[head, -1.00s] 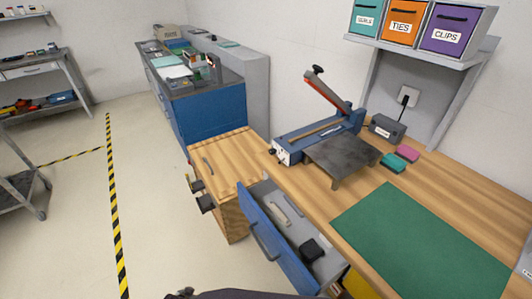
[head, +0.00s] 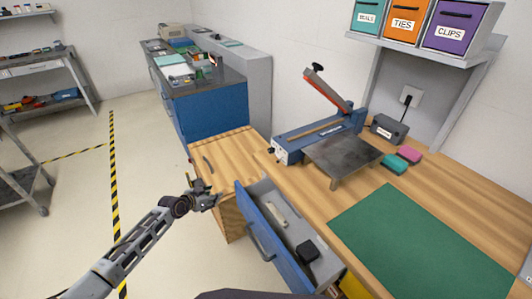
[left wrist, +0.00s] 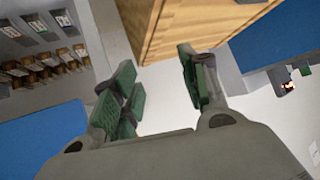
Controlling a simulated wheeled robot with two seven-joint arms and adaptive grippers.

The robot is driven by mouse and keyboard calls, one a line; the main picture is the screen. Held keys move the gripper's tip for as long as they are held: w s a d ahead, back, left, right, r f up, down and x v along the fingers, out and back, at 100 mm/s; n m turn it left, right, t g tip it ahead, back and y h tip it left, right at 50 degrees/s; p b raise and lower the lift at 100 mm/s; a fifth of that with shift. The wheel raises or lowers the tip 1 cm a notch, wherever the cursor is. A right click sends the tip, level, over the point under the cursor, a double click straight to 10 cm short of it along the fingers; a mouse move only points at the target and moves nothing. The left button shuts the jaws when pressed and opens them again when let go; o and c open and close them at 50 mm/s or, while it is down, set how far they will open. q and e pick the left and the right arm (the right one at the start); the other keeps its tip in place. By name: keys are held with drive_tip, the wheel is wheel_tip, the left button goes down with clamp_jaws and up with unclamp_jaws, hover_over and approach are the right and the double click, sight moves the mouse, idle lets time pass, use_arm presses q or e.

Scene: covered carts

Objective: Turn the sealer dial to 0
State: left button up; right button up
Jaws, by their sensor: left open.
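The blue sealer (head: 322,132) stands on the wooden bench with its red-and-grey lever arm raised. Its pale front end panel (head: 283,155) faces left and carries small dark details. The dial is too small to read at this distance. My left gripper (head: 212,197) is open and empty. It is beside the left edge of the wooden-topped cabinet, left of and lower in the picture than the sealer, and well apart from it. In the left wrist view my open green-padded fingers (left wrist: 158,88) show with nothing between them. The sealer cannot be made out there. My right gripper is not in view.
An open blue-fronted drawer (head: 262,228) with items inside juts out between my left arm and the bench. A dark metal plate stand (head: 343,158) adjoins the sealer. A grey box (head: 388,129) and a green mat (head: 420,240) are on the bench.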

use_arm(q)
drive_tip(key=s+d+r+m+h, duration=0.1)
drive_tip(key=d+r, duration=0.3)
drive_tip(key=r, duration=0.4)
drive_tip(key=s+d+r+m+h, duration=0.1)
drive_tip(key=d+r+m+h, duration=0.2)
drive_tip(key=r, duration=0.6)
drive_tip(key=s+d+r+m+h, duration=0.1)
drive_tip(key=d+r+m+h, duration=0.1)
drive_tip(key=d+r, duration=0.5)
wheel_tip(320, 180, up, 2)
drive_tip(key=shift+r+g+b, duration=0.15)
drive_tip(key=shift+g+b, duration=0.25)
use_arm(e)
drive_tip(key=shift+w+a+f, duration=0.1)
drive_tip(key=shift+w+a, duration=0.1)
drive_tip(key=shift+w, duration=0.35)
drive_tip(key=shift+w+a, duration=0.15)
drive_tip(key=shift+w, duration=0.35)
use_arm(q)
drive_tip(key=shift+w, duration=0.2)
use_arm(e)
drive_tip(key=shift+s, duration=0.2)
